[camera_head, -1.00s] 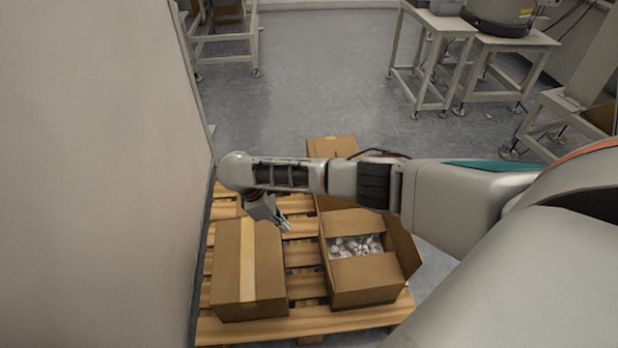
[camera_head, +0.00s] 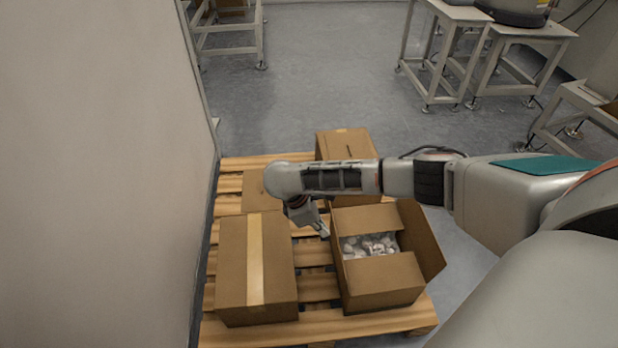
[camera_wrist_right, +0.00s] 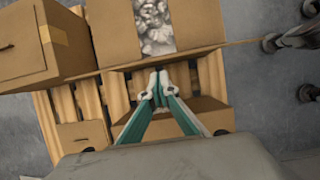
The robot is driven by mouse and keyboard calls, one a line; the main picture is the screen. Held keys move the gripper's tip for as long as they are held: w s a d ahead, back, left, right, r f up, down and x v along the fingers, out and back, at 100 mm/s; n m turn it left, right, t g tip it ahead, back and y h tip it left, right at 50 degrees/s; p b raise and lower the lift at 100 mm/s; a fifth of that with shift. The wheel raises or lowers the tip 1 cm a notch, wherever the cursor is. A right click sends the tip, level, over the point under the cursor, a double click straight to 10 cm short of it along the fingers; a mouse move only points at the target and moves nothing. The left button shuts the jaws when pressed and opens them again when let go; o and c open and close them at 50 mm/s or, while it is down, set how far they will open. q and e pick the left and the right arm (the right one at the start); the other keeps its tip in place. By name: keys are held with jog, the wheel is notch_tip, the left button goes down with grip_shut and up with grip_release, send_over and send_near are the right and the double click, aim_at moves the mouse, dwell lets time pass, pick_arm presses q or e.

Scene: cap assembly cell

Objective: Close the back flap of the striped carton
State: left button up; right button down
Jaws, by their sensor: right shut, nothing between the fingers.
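The open carton (camera_head: 383,280) stands at the front right of the pallet, with pale bagged items inside; I see no clear stripe on it. Its back flap (camera_head: 365,217) appears to lie inward over the back of the opening. The front flap (camera_head: 382,271) also lies inward, and the right flap (camera_head: 421,240) stands outward. In the right wrist view the carton is at the top, its back flap (camera_wrist_right: 112,28) left of the contents. My right gripper (camera_head: 325,233) is shut and empty, just left of the carton; its fingertips (camera_wrist_right: 161,75) show pale. My left gripper is out of view.
A closed carton with a tape stripe (camera_head: 257,270) stands to the left. Other cartons stand behind, one at the back (camera_head: 345,143) and one at back left (camera_head: 255,192). The pallet (camera_head: 315,290) shows between cartons. A wall (camera_head: 95,180) bounds the left.

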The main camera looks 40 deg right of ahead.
jog(key=shift+s+d+r, duration=0.2)
jog(key=shift+s+d, duration=0.15)
jog(key=shift+d, duration=0.2)
